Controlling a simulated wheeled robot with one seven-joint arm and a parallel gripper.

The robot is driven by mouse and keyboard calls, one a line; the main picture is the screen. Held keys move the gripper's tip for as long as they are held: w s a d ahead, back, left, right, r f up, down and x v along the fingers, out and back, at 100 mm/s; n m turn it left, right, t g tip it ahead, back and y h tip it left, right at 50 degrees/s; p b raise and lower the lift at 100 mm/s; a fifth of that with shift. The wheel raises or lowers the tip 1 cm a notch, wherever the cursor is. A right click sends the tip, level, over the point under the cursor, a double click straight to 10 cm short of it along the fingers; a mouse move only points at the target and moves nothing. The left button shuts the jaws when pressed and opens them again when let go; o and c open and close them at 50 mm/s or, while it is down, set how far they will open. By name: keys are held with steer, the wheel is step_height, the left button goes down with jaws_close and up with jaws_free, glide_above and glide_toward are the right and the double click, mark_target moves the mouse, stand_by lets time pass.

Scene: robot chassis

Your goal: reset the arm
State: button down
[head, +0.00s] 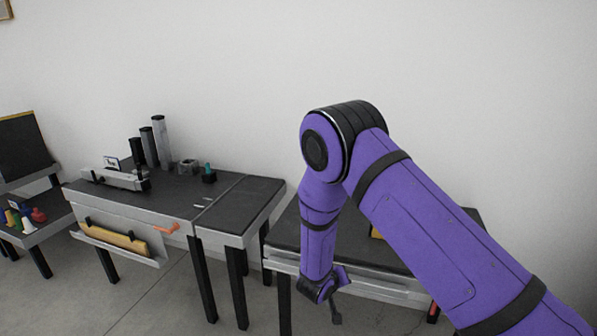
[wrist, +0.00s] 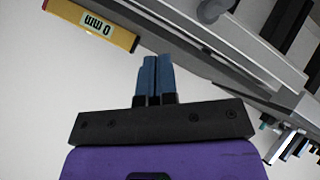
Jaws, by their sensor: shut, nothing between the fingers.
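My purple arm (head: 430,225) bends at a black elbow joint, and its forearm hangs down in front of the right table (head: 395,283). My gripper (head: 336,305) is at the low end of the forearm, by the front edge of that table, small and partly hidden in the head view. In the wrist view my gripper (wrist: 154,75) shows two blue fingers pressed together with nothing between them. They point toward the grey table edge (wrist: 200,65) and touch nothing that I can make out.
A yellow block (wrist: 92,22) with a "0 mm" label is near the fingers in the wrist view. The left workbench (head: 150,195) carries dark cylinders (head: 161,140) and a grey device (head: 115,178). A tray (head: 120,243) hangs at its front. Open floor lies in front.

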step_height(320, 180, up, 10)
steer(key=w+y, duration=0.2)
steer(key=y, duration=0.1)
steer(key=s+d+r+y, duration=0.1)
steer(key=s+r+y, duration=0.1)
steer(key=r, duration=0.6)
steer(key=s+d+r+m+y, duration=0.1)
steer(key=s+d+r+y, duration=0.1)
steer(key=r, duration=0.7)
steer(key=s+d+r+y, duration=0.1)
steer(key=s+r, duration=0.2)
steer(key=r, duration=0.5)
steer(key=s+d+r+g, duration=0.2)
steer(key=s+d+r, duration=0.4)
steer(key=s+r, duration=0.55)
steer(key=s+d+h, duration=0.1)
steer(key=s+d, duration=0.3)
steer(key=s, duration=0.6)
steer(key=s+d+m+g+h, duration=0.1)
steer(key=s+d, duration=0.3)
steer(key=s, duration=0.5)
steer(key=shift+s+d+r, duration=0.15)
steer(key=shift+s+r, duration=0.2)
steer(key=shift+s, duration=0.05)
